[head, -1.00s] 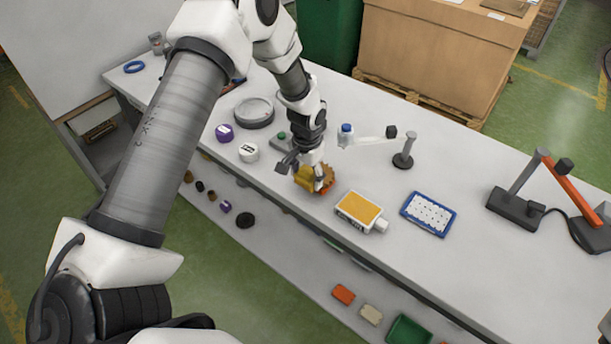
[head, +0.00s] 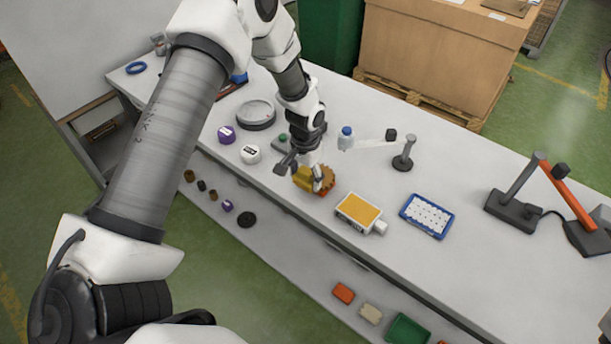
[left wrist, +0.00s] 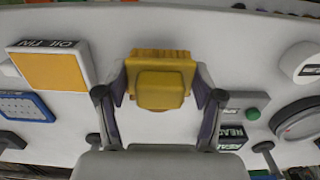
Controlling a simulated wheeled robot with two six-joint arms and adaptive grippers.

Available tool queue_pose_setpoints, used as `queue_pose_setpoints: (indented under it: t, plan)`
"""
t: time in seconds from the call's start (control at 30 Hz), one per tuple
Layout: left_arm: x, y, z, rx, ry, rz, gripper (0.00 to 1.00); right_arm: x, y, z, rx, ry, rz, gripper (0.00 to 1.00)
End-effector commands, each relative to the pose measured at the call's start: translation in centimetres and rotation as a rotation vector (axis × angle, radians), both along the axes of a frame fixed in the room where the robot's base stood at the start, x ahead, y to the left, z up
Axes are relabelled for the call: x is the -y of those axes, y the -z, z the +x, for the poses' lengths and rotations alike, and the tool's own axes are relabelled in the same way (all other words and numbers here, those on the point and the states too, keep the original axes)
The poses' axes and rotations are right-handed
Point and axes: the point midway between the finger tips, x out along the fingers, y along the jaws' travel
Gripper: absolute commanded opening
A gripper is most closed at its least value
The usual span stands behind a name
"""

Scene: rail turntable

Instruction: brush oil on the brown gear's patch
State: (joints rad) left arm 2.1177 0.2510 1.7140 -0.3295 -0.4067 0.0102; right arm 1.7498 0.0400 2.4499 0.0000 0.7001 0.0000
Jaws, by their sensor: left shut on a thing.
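My left gripper (head: 312,172) is shut on a yellow block-like thing (head: 302,180), low over the white bench near its front edge. The yellow thing also shows between both fingers in the left wrist view (left wrist: 160,80); no bristles can be made out. The brown toothed gear (head: 325,179) is right beside it in the head view, partly covered by the gripper; whether they touch I cannot tell. The gear's patch cannot be made out. The white oil tin (head: 358,212) with an orange-yellow face lies to the right, and shows in the left wrist view (left wrist: 50,68). My right gripper is not in view.
A blue tray (head: 427,215) and a small stand (head: 404,152) are to the right. A blue-capped bottle (head: 346,138) stands behind. A white round container (head: 251,154), purple one (head: 226,134) and grey dish (head: 256,114) are left. A green button (left wrist: 253,113) is beside the gripper.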

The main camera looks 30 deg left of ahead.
Motion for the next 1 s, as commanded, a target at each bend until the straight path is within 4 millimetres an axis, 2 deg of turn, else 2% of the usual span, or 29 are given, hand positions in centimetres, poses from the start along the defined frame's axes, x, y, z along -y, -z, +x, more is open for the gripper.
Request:
queue_pose_setpoints:
  t: [0.03,0.5,1.0]
  plan:
    - [0.0,-1.0,0.0,0.000,0.000,0.000,0.40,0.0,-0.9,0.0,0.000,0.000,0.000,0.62]
    - [0.0,-5.4,0.0,0.001,0.000,0.000,0.40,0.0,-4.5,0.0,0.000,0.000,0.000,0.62]
    - [0.0,-5.5,0.0,0.000,0.000,0.000,0.40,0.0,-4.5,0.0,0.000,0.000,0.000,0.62]
